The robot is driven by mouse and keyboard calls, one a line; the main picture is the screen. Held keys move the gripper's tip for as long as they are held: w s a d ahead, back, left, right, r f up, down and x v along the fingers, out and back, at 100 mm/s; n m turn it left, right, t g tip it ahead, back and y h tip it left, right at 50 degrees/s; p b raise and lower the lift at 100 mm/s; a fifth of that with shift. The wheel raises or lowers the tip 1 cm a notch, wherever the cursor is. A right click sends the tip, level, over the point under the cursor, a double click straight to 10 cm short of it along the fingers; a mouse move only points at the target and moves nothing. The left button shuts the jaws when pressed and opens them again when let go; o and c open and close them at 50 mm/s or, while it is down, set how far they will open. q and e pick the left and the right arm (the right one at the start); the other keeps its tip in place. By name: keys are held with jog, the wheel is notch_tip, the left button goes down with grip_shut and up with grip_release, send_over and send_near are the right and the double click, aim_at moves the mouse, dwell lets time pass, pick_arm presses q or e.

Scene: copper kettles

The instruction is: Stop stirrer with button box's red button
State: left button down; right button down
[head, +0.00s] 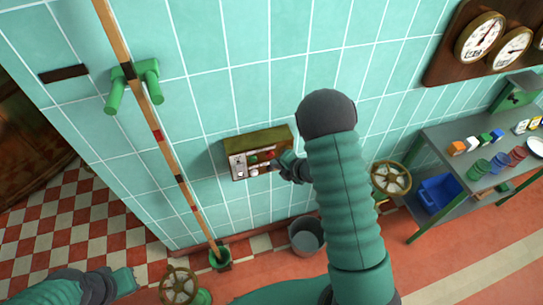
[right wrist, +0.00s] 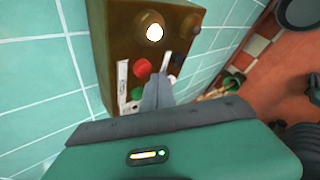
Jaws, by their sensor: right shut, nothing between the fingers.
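In the right wrist view the box (right wrist: 125,28) shows a bright white lamp (right wrist: 154,32), a red button (right wrist: 142,67) and a green button (right wrist: 137,93). My right gripper (head: 284,166) is at the right part of the box front. Its fingers (right wrist: 160,80) are shut and empty, with the tips just beside the red button; I cannot tell whether they touch the box. My left gripper (head: 126,281) is low at the left, far from the box; its jaw opening is unclear. The stirrer is not clearly identifiable.
A wooden pole (head: 165,143) stands against the wall left of the box. A grey bucket (head: 306,235) stands on the floor below. A brass handwheel (head: 390,178) and a metal workbench (head: 455,135) are to the right. Gauges (head: 480,38) hang above.

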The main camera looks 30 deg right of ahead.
pick_arm(q)
jog(key=shift+a+f, duration=0.1)
jog(key=shift+a, duration=0.25)
pick_arm(e)
jog(key=shift+w+a+r, duration=0.1)
jog(key=shift+a+r, duration=0.05)
jog(key=shift+a, duration=0.15)
pick_arm(q)
jog(key=shift+d, duration=0.2)
pick_arm(e)
jog(key=shift+w+d, duration=0.3)
pick_arm(q)
jog(key=shift+a, duration=0.1)
pick_arm(e)
jog(key=shift+w+a, duration=0.1)
jog(key=shift+w, duration=0.3)
jog(key=shift+s, duration=0.15)
pick_arm(q)
jog(key=shift+f+b, duration=0.2)
jog(key=shift+b, duration=0.1)
pick_arm(e)
jog(key=shift+s+a, duration=0.1)
jog(key=shift+s, duration=0.6)
